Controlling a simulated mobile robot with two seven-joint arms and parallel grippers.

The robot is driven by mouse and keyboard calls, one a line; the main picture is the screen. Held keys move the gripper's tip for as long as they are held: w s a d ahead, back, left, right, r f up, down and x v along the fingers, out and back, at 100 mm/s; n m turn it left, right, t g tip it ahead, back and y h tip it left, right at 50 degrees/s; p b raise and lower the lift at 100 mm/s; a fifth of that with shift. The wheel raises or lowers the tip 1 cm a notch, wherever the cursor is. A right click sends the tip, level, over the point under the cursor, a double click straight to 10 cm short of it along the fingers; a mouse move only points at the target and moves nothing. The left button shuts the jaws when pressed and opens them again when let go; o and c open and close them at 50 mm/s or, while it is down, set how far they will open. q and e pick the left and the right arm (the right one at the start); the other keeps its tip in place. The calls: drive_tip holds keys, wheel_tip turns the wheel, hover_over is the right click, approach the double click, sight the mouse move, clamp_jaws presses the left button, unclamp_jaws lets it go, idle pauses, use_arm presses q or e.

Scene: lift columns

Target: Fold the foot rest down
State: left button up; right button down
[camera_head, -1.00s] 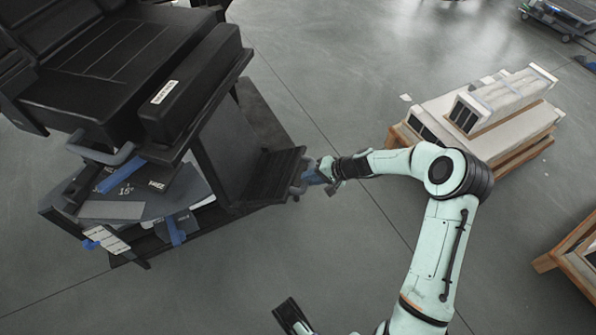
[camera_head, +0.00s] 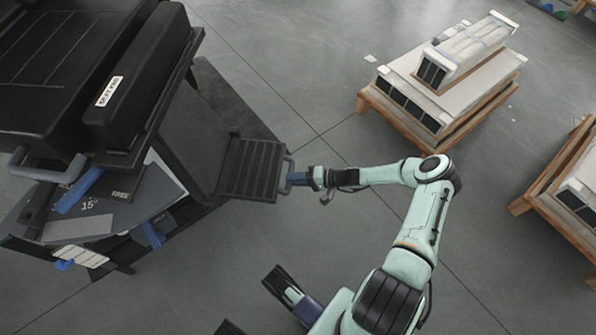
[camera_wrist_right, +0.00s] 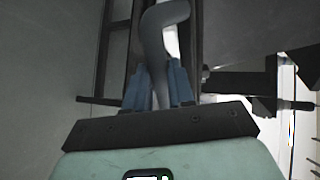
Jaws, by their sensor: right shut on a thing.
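The foot rest (camera_head: 250,168) is a black ribbed panel at the lower front of the black chair-like unit in the head view. It sticks out to the right from the dark upright panel (camera_head: 193,135), its ribbed face showing from above. A grey loop handle (camera_head: 287,172) sits on its outer edge. My right gripper (camera_head: 292,179) is shut on this handle. In the right wrist view the curved grey handle (camera_wrist_right: 160,35) runs between the blue fingers of my right gripper (camera_wrist_right: 158,85).
The unit's upper body (camera_head: 140,75) overhangs at upper left, with another grey handle (camera_head: 48,170) and a plate marked 15° (camera_head: 110,205). Boxes on wooden pallets (camera_head: 440,90) stand at upper right, with another pallet at the right edge. The floor around my right arm is clear.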

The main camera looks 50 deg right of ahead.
use_arm(q)
drive_tip(key=shift+s+d+f, duration=0.1)
drive_tip(key=shift+s+d, duration=0.05)
drive_tip(key=shift+d, duration=0.1)
use_arm(e)
drive_tip(key=shift+s+f, duration=0.2)
drive_tip(key=shift+f, duration=0.5)
drive_tip(key=shift+a, duration=0.1)
drive_tip(key=c, duration=1)
unclamp_jaws()
drive_tip(key=shift+w+f, duration=0.1)
drive_tip(key=shift+w, duration=0.05)
drive_tip(key=shift+o, duration=0.2)
use_arm(q)
drive_tip(key=w+d+r+t+p, duration=0.1)
drive_tip(key=w+r+p, duration=0.2)
drive_tip(key=w+r, duration=0.1)
drive_tip(key=shift+w+r+t, duration=0.2)
drive_tip(key=shift+r+t, duration=0.1)
drive_tip(key=shift+r, duration=0.25)
use_arm(e)
drive_tip(key=v, duration=1.3)
